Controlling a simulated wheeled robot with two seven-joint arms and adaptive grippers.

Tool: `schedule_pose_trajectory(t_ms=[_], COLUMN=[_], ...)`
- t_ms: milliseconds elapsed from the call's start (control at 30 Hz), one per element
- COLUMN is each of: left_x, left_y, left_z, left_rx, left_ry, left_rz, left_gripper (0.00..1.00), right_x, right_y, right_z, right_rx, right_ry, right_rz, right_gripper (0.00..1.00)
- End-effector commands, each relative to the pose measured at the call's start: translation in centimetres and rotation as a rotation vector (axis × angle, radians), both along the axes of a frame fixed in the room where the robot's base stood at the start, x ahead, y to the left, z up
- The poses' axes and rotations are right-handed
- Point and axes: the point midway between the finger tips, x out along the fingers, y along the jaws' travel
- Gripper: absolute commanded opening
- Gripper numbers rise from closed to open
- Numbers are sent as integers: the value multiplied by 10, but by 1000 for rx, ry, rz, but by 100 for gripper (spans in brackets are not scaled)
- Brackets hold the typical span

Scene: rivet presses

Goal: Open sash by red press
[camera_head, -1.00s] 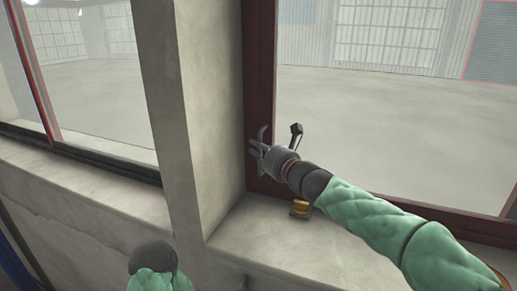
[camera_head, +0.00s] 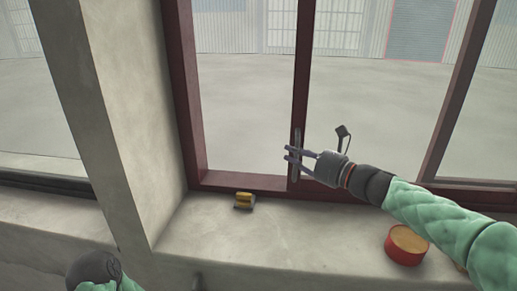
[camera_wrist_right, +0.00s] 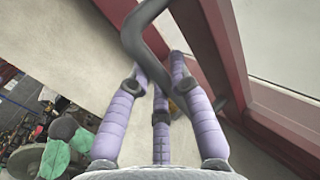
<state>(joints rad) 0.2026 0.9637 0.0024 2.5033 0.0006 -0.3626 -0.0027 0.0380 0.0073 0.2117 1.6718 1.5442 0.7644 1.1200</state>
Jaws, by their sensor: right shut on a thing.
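The dark red sash (camera_head: 303,90) has its upright edge out in the window opening, with a gap between it and the left jamb (camera_head: 183,90). A grey pull handle (camera_head: 297,160) is on that edge. My right gripper (camera_head: 288,153) is shut on the handle. In the right wrist view, its purple fingers (camera_wrist_right: 160,85) close about a dark, bent bar (camera_wrist_right: 145,35), which looks like the handle. My left forearm end (camera_head: 93,268) shows at the bottom left; its gripper is out of view. No red press is seen.
A small yellow and dark object (camera_head: 243,201) lies on the pale sill (camera_head: 270,235) near the jamb. A red round tin (camera_head: 406,244) stands on the sill below my right arm. A concrete pillar (camera_head: 110,110) stands at the left.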

Motion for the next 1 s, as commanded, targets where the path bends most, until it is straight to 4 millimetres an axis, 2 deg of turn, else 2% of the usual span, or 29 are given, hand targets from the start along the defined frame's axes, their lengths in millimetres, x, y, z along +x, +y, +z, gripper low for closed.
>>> schedule_pose_trajectory(t_ms=[33, 100, 300, 400, 600, 933, 967, 1000], left_x=[0, 0, 0, 0, 0, 0, 0, 0], left_y=[0, 0, 0, 0, 0, 0, 0, 0], left_z=[2, 3, 5, 6, 6, 6, 6, 6], left_rx=[0, 0, 0, 0, 0, 0, 0, 0], left_ry=[0, 0, 0, 0, 0, 0, 0, 0], left_rz=[0, 0, 0, 0, 0, 0, 0, 0], left_gripper=[0, 0, 0, 0, 0, 0, 0, 0], right_x=[-2, -5, -13, -15, -17, -17, -17, -17], right_y=[-18, -35, -70, -80, -88, -89, -89, -89], right_z=[0, 0, 0, 0, 0, 1, 1, 1], right_rx=[-1, -1, 1, 0, 0, 1, 1, 1], right_ry=[1, 1, 1, 0, -1, -2, -2, -2], right_rz=[-8, -7, -4, -3, 0, 0, 0, 0], right_gripper=[0, 0, 0, 0, 0, 0, 29, 40])
